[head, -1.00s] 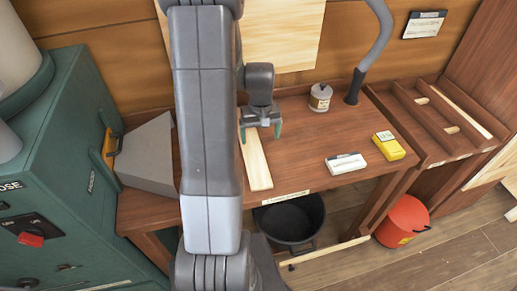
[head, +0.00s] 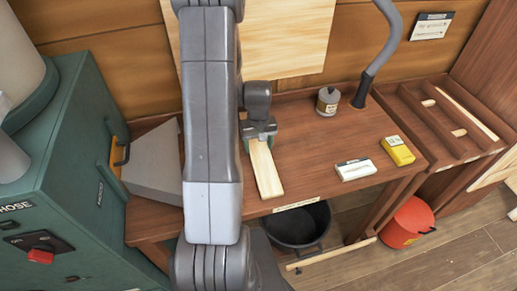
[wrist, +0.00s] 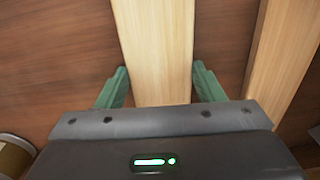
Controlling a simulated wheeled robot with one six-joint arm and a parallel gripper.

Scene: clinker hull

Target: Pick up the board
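The board (head: 266,172) is a narrow, pale wooden strip lying flat on the brown workbench (head: 310,165), its near end close to the front edge. My gripper (head: 260,134) is over the board's far part in the head view and hides what lies under it. In the wrist view the board (wrist: 157,45) runs between the two green fingers of my gripper (wrist: 160,85), one on each side. The fingers are apart, with their tips close to the board's edges. I cannot tell whether they touch it.
A white box (head: 354,169), a yellow box (head: 397,150) and a small tin (head: 327,101) stand to the right. A grey wedge-shaped block (head: 155,160) is at left. A pale panel (head: 285,40) leans on the wall behind. A lamp arm (head: 375,65) rises at back right.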

